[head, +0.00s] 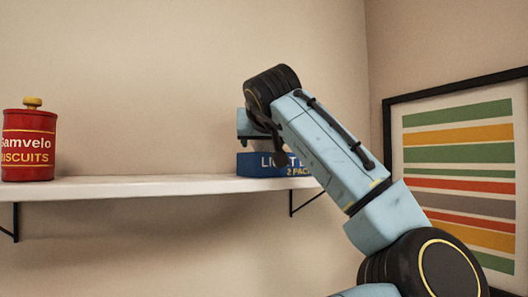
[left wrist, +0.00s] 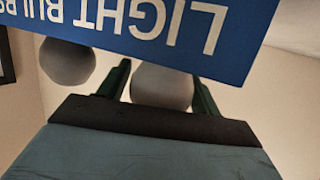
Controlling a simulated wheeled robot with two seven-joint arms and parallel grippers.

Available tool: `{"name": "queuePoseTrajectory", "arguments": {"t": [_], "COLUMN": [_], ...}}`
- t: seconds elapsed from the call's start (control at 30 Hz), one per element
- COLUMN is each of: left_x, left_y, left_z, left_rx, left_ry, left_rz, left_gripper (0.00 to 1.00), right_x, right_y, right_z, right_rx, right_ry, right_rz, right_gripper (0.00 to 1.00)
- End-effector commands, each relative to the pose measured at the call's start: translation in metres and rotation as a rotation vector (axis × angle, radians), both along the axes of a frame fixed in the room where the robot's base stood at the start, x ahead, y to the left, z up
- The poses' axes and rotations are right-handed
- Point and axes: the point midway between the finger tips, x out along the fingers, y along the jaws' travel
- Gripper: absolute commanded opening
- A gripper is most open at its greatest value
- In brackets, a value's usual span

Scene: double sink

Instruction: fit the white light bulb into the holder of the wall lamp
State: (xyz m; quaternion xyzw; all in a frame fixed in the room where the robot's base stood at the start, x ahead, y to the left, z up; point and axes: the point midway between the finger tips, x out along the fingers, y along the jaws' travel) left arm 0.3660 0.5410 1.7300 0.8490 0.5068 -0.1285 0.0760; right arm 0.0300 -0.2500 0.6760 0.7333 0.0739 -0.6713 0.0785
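A blue light bulb box (head: 262,166) sits at the right end of the white shelf. In the left wrist view the box (left wrist: 130,25) is close and its lettering is upside down. Two pale round bulbs show at its edge, partly hidden by it. My left gripper (left wrist: 160,78) has one finger on each side of the nearer bulb (left wrist: 160,88); whether the fingers press on it I cannot tell. The other bulb (left wrist: 68,62) is just left of the fingers. In the head view my arm's wrist hides the fingers and the bulbs. The wall lamp and its holder are not in view.
The white shelf (head: 150,187) runs along the wall on metal brackets. A red biscuit tin (head: 28,146) stands at its left end. The shelf is clear between tin and box. A framed striped picture (head: 460,170) hangs on the right wall.

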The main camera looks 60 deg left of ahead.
Motion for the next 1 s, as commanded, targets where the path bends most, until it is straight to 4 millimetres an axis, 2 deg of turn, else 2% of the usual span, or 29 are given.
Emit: {"name": "queuePoseTrajectory", "arguments": {"t": [0.03,0.17,0.57,0.77,1.0], "left_x": [0.000,0.000,0.000,-0.001,-0.001], "left_y": [0.000,0.000,0.000,0.000,0.000], "left_z": [0.000,0.000,0.005,0.024,0.062], "left_rx": [0.000,0.000,0.000,0.002,0.002], "left_ry": [0.000,0.000,-0.002,-0.001,-0.001], "left_rz": [0.000,0.000,-0.001,0.000,0.000], "left_gripper": [0.58,0.41,0.40,0.40,0.40], "right_x": [0.000,0.000,0.001,0.002,0.003], "right_y": [0.000,0.001,0.001,0.001,0.001], "right_z": [0.000,0.000,-0.001,-0.004,-0.004], "right_rx": [0.000,0.001,0.001,0.002,0.002], "right_ry": [0.000,0.000,-0.002,-0.004,-0.004], "right_rz": [0.000,0.000,-0.001,-0.001,-0.001], "right_gripper": [0.78,0.78,0.78,0.78,0.78]}}
